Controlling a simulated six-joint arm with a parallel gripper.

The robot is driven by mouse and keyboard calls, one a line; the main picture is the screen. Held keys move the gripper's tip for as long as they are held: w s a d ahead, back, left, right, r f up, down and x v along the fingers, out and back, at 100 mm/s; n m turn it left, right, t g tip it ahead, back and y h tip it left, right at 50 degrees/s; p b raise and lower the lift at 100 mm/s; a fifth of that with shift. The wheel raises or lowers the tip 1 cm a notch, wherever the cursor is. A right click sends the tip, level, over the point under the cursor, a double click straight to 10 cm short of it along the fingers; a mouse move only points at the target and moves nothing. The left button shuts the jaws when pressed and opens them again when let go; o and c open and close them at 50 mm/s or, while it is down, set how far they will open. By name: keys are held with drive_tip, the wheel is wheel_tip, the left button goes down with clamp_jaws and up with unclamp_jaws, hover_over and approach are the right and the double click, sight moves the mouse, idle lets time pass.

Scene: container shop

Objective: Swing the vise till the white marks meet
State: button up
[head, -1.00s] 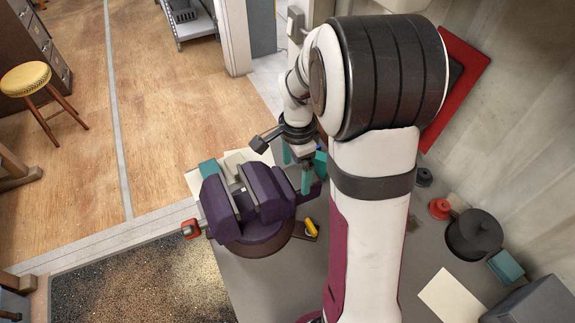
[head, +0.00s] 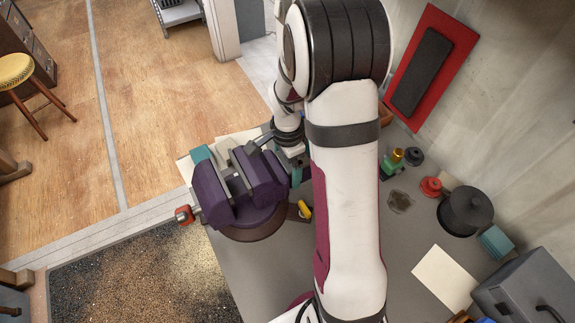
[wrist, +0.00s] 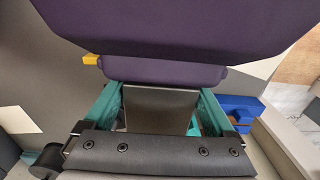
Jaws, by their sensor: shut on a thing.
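The purple vise (head: 222,200) stands on a round brownish swivel base (head: 245,233) at the bench's left front. Its red-tipped screw handle (head: 184,214) points left. My gripper (head: 296,174) is at the vise's rear end, partly hidden by my arm. In the wrist view its teal fingers (wrist: 160,98) are on both sides of a grey flat block at the vise's tail (wrist: 160,112), and it is shut on it. The purple body (wrist: 165,25) fills the top of that view. A yellow-tipped lever (head: 305,209) sits beside the base. I cannot make out the white marks.
Right of my arm are a green bottle with a yellow top (head: 393,160), a red knob-like piece (head: 431,187), a dark round pot (head: 466,211) and a grey box (head: 525,294). A blue object (wrist: 240,108) is right of the fingers in the wrist view.

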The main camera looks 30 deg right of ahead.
sight(266, 151)
clamp_jaws()
drive_tip(key=shift+w, duration=0.1)
drive_tip(key=shift+w+a+n, duration=0.1)
drive_tip(key=shift+w+n, duration=0.9)
drive_tip(key=shift+n, duration=0.1)
drive_tip(key=shift+w+a+n, duration=0.2)
drive_tip(key=shift+w+n, duration=0.4)
drive_tip(key=shift+w+a+n, duration=0.2)
drive_tip(key=shift+w+n, duration=0.35)
drive_tip(key=shift+n, duration=0.05)
drive_tip(key=w+a+n, duration=0.1)
drive_tip(key=w+n, duration=0.1)
drive_tip(key=shift+w+a+n, duration=0.1)
drive_tip(key=shift+a+n, duration=0.05)
drive_tip(key=shift+n, duration=0.25)
drive_tip(key=shift+w+a+n, duration=0.5)
drive_tip(key=shift+w+n, duration=0.05)
drive_tip(key=shift+n, duration=0.25)
